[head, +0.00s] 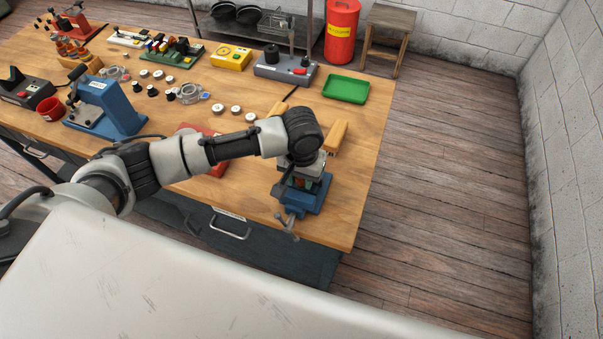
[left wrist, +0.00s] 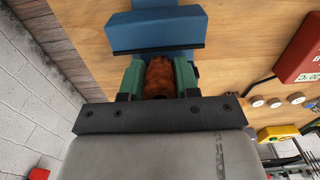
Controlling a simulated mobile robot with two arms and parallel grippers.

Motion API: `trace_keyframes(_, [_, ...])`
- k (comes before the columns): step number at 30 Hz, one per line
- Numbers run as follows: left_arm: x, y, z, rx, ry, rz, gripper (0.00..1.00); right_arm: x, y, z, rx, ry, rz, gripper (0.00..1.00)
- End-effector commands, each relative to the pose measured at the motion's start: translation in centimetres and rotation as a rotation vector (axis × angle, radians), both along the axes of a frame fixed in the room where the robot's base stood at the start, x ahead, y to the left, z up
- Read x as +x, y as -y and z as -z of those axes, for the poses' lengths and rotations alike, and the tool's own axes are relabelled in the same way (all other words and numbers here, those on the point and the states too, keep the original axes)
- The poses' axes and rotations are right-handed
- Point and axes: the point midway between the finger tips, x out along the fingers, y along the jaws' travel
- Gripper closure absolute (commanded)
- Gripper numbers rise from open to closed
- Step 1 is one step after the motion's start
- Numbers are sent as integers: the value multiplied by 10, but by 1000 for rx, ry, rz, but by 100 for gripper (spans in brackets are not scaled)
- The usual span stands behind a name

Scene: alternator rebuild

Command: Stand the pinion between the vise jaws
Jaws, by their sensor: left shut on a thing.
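The blue vise (head: 313,199) stands at the near right corner of the workbench, with its screw handle toward me. My left gripper (head: 302,183) is over it, and my wrist hides much of the vise's top. In the left wrist view, the green fingers of the left gripper (left wrist: 158,80) are shut on a copper-brown piece, the pinion (left wrist: 158,74). A blue vise jaw (left wrist: 155,33) with a dark edge lies just beyond the fingertips. I cannot tell whether the pinion's lower end is between the jaws or touches them. My right gripper is not in view.
A tan block (head: 337,135) stands just behind my wrist. A green tray (head: 346,89) lies at the far right of the bench. A red box (head: 217,166) is partly under my forearm. A blue press (head: 108,107) stands to the left. Bare wood lies right of the vise.

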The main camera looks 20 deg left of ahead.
Motion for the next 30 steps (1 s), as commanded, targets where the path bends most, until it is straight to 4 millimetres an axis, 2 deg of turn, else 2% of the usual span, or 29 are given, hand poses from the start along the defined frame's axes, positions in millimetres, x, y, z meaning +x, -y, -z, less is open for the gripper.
trace_keyframes(20, [0, 0, 2, 0, -1, 0, 96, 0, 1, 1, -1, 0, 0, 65])
trace_keyframes(21, [0, 0, 2, 0, -1, 0, 65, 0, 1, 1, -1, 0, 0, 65])
trace_keyframes(26, [-1, 1, 3, -2, -1, 1, 40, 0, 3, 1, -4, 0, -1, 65])
trace_keyframes(30, [-1, 1, 3, -2, -2, 1, 40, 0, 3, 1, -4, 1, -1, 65])
